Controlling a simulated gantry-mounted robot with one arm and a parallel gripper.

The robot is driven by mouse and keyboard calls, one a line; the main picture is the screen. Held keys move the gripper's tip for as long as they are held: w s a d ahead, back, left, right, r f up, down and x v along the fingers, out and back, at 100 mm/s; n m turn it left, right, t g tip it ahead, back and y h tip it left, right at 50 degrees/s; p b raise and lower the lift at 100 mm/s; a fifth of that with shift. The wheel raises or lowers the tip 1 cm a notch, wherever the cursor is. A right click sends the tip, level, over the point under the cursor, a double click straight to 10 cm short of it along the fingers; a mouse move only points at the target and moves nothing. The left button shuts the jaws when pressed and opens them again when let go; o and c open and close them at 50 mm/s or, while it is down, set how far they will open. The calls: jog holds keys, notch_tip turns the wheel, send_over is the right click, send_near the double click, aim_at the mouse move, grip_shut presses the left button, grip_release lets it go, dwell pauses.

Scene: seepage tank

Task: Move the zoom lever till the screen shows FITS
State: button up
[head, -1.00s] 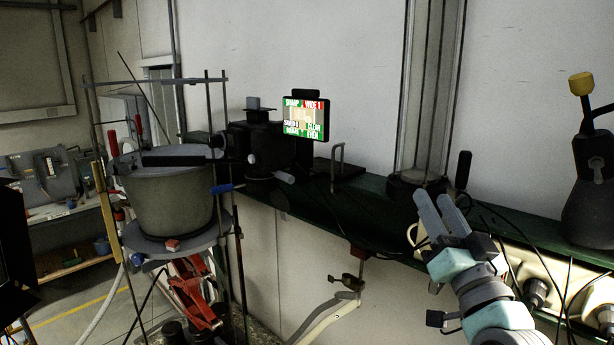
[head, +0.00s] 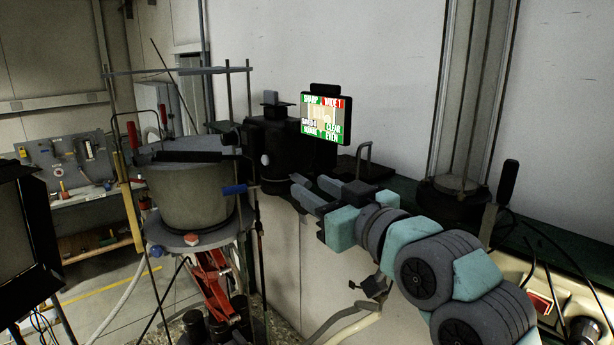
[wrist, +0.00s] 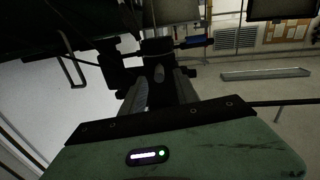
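The screen (head: 325,117) stands on the dark camera body (head: 285,150). A pale grey lever (head: 300,179) sticks out low on the camera body, just beyond my fingertips. My gripper (head: 314,190) is open, with a gap between its fingers. In the wrist view the pale lever end (wrist: 158,73) shows between the two fingers (wrist: 162,90). I cannot tell whether either finger touches it.
A grey round tank (head: 190,190) stands left of the camera on a stand with a red jack (head: 215,270). A blue-handled lever (head: 234,190) lies between them. A bent metal rod (head: 363,160) stands on the green shelf right of the screen. A dark panel (head: 25,240) is at far left.

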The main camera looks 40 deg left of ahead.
aim_at(308, 185)
jog(key=shift+p+x, duration=0.35)
jog(key=shift+x, duration=1.15)
jog(key=shift+w, duration=0.1)
jog(key=shift+c, duration=0.6)
grip_shut()
